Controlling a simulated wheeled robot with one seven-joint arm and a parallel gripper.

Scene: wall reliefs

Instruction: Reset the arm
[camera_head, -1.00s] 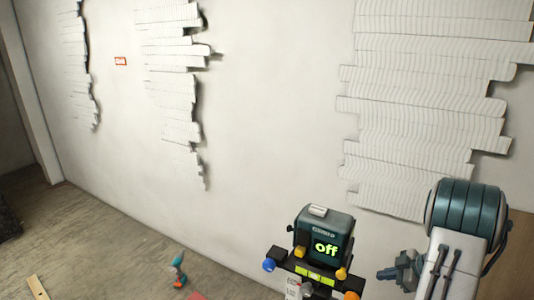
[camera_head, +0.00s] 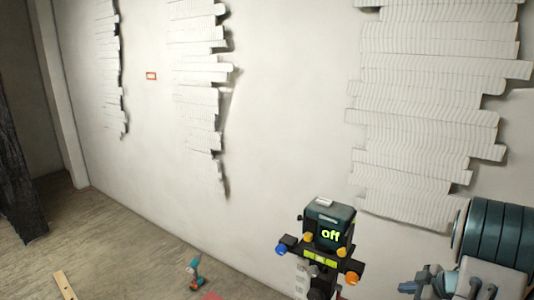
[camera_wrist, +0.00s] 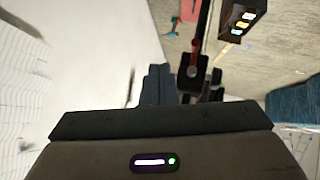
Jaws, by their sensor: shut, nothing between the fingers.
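My arm shows at the lower right of the head view, with a dark teal ribbed joint partly cut off by the frame edge. My gripper (camera_head: 408,287) is a small grey-blue shape low in that view, apart from the wall. In the wrist view my gripper (camera_wrist: 155,84) shows beyond the dark wrist housing, partly hidden by it. It is shut and I see nothing held in it.
A dark device (camera_head: 328,228) with a green-lit screen reading "off" and coloured knobs stands left of my gripper. Ribbed white reliefs (camera_head: 430,110) cover parts of the pale wall. A small blue-and-orange object (camera_head: 194,272) and a wooden strip (camera_head: 64,285) are on the floor.

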